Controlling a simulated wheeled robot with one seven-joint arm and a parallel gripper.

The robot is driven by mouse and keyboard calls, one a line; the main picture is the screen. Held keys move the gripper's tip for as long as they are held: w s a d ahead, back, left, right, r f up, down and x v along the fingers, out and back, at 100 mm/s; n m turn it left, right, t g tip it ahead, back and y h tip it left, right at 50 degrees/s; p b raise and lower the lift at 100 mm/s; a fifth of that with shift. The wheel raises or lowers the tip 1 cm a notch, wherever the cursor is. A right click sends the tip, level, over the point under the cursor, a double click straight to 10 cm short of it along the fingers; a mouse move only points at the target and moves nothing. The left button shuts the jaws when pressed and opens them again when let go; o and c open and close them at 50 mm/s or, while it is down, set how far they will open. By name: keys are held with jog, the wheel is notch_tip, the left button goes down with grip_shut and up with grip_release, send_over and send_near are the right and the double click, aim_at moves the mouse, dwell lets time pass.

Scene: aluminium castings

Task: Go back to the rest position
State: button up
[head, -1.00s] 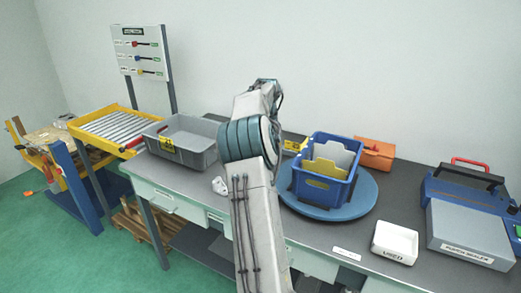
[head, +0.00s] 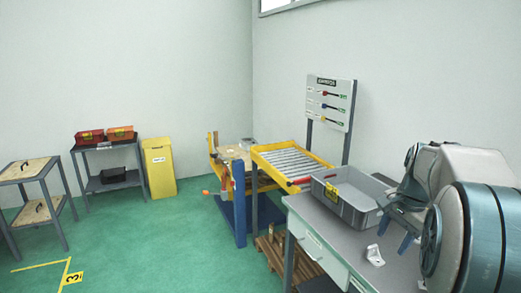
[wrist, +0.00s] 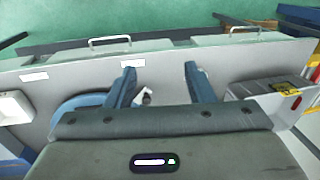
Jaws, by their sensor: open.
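My gripper (head: 397,228) is at the right of the head view, over the grey workbench (head: 335,221). It is open, with its two blue fingers apart. In the wrist view the gripper (wrist: 160,68) has nothing between its fingers. A small white casting (head: 374,255) lies on the bench to the lower left of the fingers. In the wrist view the casting (wrist: 147,95) shows beyond and below the fingers, apart from them. My large arm links hide the bench's right part in the head view.
A grey bin (head: 345,208) stands on the bench close to the gripper's left. A yellow roller rack (head: 290,160) and a tool board (head: 330,103) stand behind. A yellow bin (head: 159,168) and side tables stand far left. Green floor (head: 170,240) is open at left.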

jog(key=s+a+f+n, duration=0.2)
jog(key=s+a+n, duration=0.4)
jog(key=s+a, duration=0.2)
jog(key=s+a+f+n+t, duration=0.1)
jog(key=s+a+f+n, duration=0.2)
jog(key=s+a+n, duration=0.3)
jog(key=s+a, duration=0.3)
jog(key=s, duration=0.2)
jog(key=shift+s+f+n+h, duration=0.3)
jog(key=shift+n+h, duration=0.1)
jog(key=shift+a, duration=0.1)
